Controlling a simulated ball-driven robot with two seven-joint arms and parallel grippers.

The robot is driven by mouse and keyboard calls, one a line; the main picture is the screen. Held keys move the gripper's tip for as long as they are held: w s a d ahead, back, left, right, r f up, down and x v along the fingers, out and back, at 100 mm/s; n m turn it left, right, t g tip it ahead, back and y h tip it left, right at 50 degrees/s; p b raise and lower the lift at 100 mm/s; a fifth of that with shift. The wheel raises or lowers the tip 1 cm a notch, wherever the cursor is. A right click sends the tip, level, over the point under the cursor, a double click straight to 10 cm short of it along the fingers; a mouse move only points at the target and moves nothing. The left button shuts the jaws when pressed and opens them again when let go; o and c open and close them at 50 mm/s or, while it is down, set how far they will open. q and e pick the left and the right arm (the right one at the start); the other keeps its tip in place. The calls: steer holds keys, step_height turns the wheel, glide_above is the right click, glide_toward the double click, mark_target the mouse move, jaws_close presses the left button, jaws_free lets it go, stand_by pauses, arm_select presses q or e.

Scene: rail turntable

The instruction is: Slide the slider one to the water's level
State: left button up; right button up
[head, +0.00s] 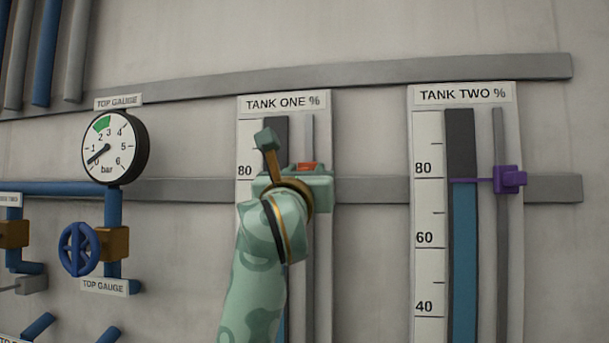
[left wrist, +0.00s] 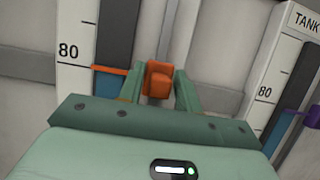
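The orange slider one (left wrist: 159,82) sits on the rail of the tank one panel (left wrist: 75,70). My left gripper (head: 308,177) has a finger on each side of it and looks shut on it. The slider's thin orange pointer reaches left across the tank one tube (left wrist: 113,42). The tube is dark above the pointer and blue water (left wrist: 107,83) shows just below it, a little under the 80 mark. In the head view the slider (head: 307,166) shows only as a small orange patch; my arm hides the pointer and water top. My right gripper is out of view.
The tank two panel (head: 428,200) stands to the right with a purple slider (head: 508,180), its pointer at the blue water's top. A round pressure gauge (head: 110,146) and a blue valve wheel (head: 78,249) are at left. The wall between the panels is bare except for flat grey strips.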

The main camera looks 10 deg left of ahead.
arm_select(q)
steer(key=shift+o, duration=0.2)
steer(key=shift+s, duration=0.1)
steer(key=shift+s+f+b, duration=0.25)
steer(key=shift+s+b, duration=0.05)
steer(key=shift+b, duration=0.05)
steer(key=b+v, duration=0.6)
steer(key=v, duration=0.9)
steer(key=shift+s+b, duration=0.2)
steer(key=shift+b, duration=0.2)
steer(key=shift+f, duration=0.1)
